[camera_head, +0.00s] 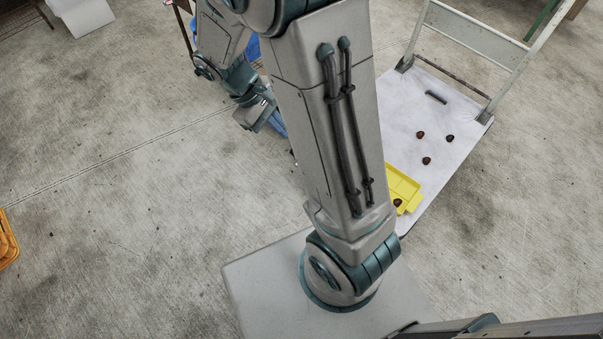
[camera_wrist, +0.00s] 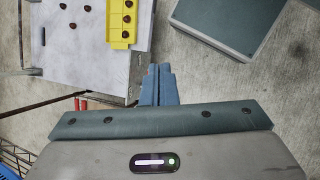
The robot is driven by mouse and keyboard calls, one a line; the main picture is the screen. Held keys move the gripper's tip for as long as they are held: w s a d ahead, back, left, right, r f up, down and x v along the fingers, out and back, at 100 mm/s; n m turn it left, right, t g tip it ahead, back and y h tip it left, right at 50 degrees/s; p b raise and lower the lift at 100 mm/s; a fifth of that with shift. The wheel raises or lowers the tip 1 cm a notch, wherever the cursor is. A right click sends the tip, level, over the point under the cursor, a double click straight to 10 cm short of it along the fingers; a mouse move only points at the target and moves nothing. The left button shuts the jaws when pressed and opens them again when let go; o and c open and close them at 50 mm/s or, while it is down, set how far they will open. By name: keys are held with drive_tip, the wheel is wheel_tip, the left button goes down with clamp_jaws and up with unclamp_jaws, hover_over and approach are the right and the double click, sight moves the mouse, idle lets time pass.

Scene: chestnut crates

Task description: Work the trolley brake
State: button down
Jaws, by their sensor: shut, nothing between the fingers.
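The trolley (camera_head: 455,120) has a white flat deck and a pale tube handle frame, at the right of the head view. Its deck also fills the upper left of the wrist view (camera_wrist: 85,60). A short dark bar lies on the deck (camera_head: 436,97); I cannot tell whether it is a brake part. No brake pedal can be made out for sure. My gripper (camera_wrist: 158,85) is shut and empty, with its fingertips beside the deck's corner in the wrist view.
A yellow tray (camera_head: 403,184) on the deck holds chestnuts, and several loose chestnuts lie on the deck. A blue crate (camera_head: 253,48) is partly behind my arm. An orange crate (camera_head: 7,240) is at the left edge. The concrete floor left of my arm is mostly clear.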

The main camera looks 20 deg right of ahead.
drive_tip(key=w+d+f+n+t+h+b, duration=0.1)
drive_tip(key=f+n+t+h+b, duration=0.3)
drive_tip(key=f, duration=1.5)
drive_tip(key=w+d+f+n+t+h+b, duration=0.1)
drive_tip(key=f+n+t+h+b, duration=0.3)
drive_tip(key=f+n+b, duration=0.7)
drive_tip(key=w+d+f+n+t+h+b, duration=0.2)
drive_tip(key=f+n+t+h+b, duration=0.2)
drive_tip(key=f, duration=2.5)
drive_tip(key=n+h+b, duration=0.1)
drive_tip(key=n+b, duration=0.2)
drive_tip(key=b, duration=0.2)
drive_tip(key=shift+w+f+n+h, duration=0.15)
drive_tip(key=shift+w+n+h, duration=0.15)
drive_tip(key=shift+h, duration=0.1)
drive_tip(key=w+d+r+b, duration=0.4)
drive_tip(key=w+d+r, duration=0.1)
drive_tip(key=d, duration=0.3)
drive_tip(key=shift+w+r, duration=0.4)
drive_tip(key=shift+r, duration=0.05)
drive_tip(key=shift+r, duration=0.1)
